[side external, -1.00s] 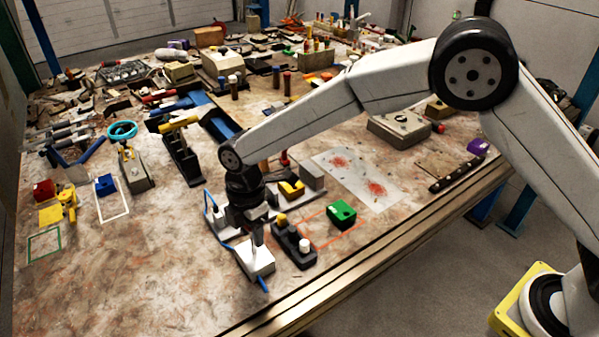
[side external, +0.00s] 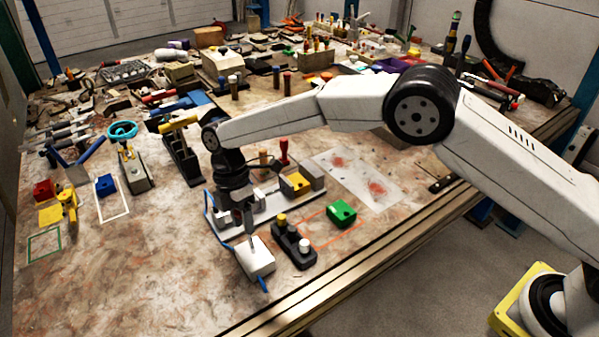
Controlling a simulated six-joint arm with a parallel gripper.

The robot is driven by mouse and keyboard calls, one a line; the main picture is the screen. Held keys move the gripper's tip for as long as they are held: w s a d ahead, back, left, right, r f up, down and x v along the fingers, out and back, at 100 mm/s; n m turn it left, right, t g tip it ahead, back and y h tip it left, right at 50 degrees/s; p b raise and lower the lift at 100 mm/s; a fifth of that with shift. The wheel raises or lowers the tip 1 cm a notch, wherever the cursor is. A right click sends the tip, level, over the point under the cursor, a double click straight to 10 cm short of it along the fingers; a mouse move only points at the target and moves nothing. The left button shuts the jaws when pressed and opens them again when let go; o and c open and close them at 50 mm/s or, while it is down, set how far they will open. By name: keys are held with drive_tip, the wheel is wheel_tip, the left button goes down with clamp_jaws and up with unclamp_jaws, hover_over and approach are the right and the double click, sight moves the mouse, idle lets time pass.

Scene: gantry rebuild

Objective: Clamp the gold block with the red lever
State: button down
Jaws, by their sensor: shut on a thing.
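The gold block (side external: 297,185) sits at the right part of a pale fixture plate, beside a grey block (side external: 314,176). The red lever (side external: 284,151) stands roughly upright just behind the gold block. My gripper (side external: 243,214) points down over the left part of the plate, left of the gold block and apart from the red lever. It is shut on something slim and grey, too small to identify. My gripper and wrist hide part of the plate's left side.
A white box (side external: 257,258) with a blue cable stands just in front of my gripper.

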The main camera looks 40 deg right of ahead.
drive_tip(key=shift+w, duration=0.1)
idle(0.3)
drive_tip(key=shift+c, duration=1.2)
unclamp_jaws()
drive_tip(key=v, duration=0.7)
drive_tip(key=shift+r, duration=0.35)
drive_tip(key=shift+w+d, duration=0.1)
drive_tip(key=shift+w, duration=0.05)
